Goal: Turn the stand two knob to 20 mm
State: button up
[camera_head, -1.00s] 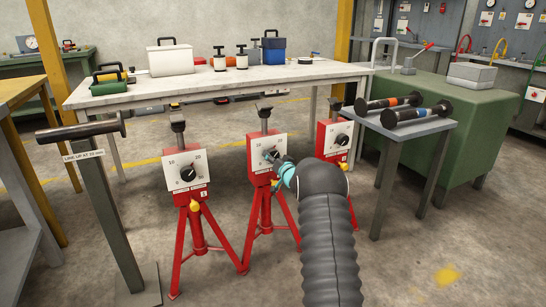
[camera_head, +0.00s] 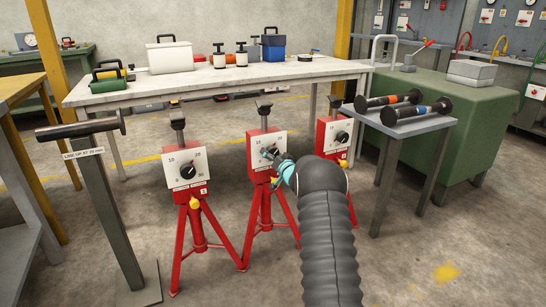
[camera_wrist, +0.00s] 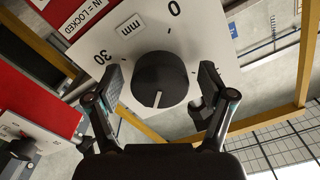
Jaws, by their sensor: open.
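Stand two is the middle red tripod stand (camera_head: 262,175), with a white dial plate. Its black knob (camera_wrist: 160,75) fills the middle of the wrist view. The knob's white pointer line points down in that picture, slightly left, away from the "mm" mark. The "0" shows at top and the "30" at left; the 10 and 20 marks are not readable there. My gripper (camera_wrist: 158,92) is open, with one finger on each side of the knob and visible gaps. In the head view my gripper (camera_head: 274,157) is at the dial and partly covers it.
A similar red stand (camera_head: 187,172) stands at left, another (camera_head: 332,135) close at right. A grey side table (camera_head: 412,125) with two dark spools is farther right. A post with a horizontal bar (camera_head: 85,130) stands at left. A long workbench (camera_head: 215,82) is behind.

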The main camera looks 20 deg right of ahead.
jog(key=shift+s, duration=0.1)
jog(key=s, duration=1.1)
jog(key=shift+s+d, duration=0.2)
jog(key=shift+s, duration=0.2)
